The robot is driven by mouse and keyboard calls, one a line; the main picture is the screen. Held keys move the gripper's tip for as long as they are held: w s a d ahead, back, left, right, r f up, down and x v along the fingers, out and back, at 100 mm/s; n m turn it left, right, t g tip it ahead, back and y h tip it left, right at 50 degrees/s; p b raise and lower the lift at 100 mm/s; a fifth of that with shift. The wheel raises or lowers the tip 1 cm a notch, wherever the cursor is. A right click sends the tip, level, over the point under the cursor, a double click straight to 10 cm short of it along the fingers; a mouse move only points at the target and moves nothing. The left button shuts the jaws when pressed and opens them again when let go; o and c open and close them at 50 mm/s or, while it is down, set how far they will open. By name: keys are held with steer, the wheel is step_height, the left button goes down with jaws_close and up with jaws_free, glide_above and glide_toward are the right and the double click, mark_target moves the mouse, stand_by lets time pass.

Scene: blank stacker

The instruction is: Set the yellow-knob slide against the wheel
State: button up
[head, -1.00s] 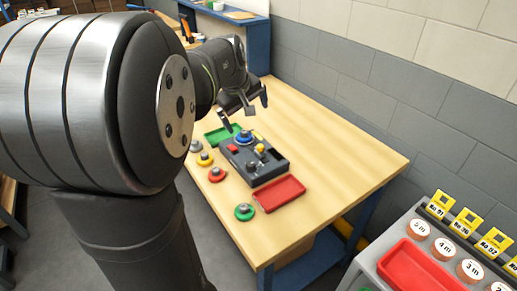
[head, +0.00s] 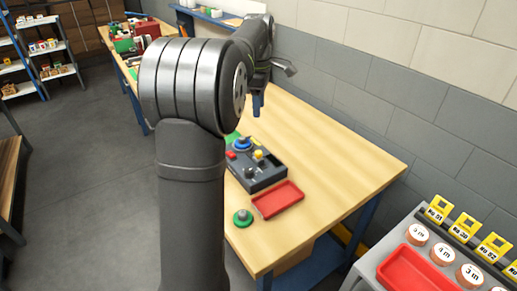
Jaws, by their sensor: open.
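A dark fixture block (head: 266,178) sits on the wooden table. The yellow knob (head: 258,155) of the slide stands on its top, toward the right. The wheel, a round blue-topped part (head: 242,144), is at the far end of the block. The knob stands a little apart from the wheel's blue top; whether the slide itself touches the wheel is too small to tell. My gripper (head: 274,88) is open and empty, raised beyond the block and apart from it, its fingers spread.
A red tray (head: 278,199) and a green-ringed part (head: 243,217) lie in front of the block. A green tray (head: 233,136) is partly hidden behind my arm. The table's right side is clear up to the grey wall. A cart (head: 388,262) stands at lower right.

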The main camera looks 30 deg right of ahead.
mark_target(258, 152)
step_height(258, 152, down, 17)
steer(key=shift+r, duration=0.15)
stand_by(0.4)
jaws_close()
